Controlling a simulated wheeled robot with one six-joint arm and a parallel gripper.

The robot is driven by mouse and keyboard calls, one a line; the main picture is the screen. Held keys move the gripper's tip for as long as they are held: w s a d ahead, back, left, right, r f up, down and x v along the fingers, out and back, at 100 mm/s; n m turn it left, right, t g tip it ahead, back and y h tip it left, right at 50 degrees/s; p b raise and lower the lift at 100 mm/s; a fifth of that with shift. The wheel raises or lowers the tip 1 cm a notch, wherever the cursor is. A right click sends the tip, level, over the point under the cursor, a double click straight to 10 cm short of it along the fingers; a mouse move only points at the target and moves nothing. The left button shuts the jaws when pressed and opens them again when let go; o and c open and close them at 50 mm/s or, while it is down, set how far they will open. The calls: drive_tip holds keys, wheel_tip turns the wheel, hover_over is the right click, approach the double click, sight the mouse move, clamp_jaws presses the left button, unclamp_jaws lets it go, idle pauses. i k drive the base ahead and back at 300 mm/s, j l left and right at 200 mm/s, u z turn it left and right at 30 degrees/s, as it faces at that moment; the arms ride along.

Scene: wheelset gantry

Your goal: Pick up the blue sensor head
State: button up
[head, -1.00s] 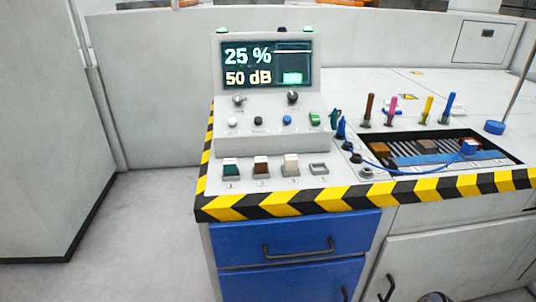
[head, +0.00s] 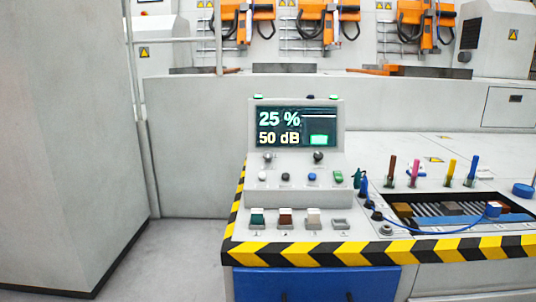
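A small blue block with a pale face (head: 493,209), which looks like the blue sensor head, sits at the right of the recessed tray (head: 391,205). A thin blue cable (head: 440,231) runs from it, bowing along the front of the tray to the dark connectors (head: 376,214) at the tray's left. A round blue puck (head: 523,189) stands on the bench behind and right of it. My gripper is not in view.
A console (head: 297,186) with a screen reading 25 % and 50 dB stands left of the tray. Brown, pink, yellow and blue sticks (head: 474,171) stand upright behind the tray. A yellow-black striped edge (head: 380,250) borders the bench. Floor (head: 175,262) is clear at left.

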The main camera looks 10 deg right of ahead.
sight(494, 210)
drive_tip(key=z, duration=1.55)
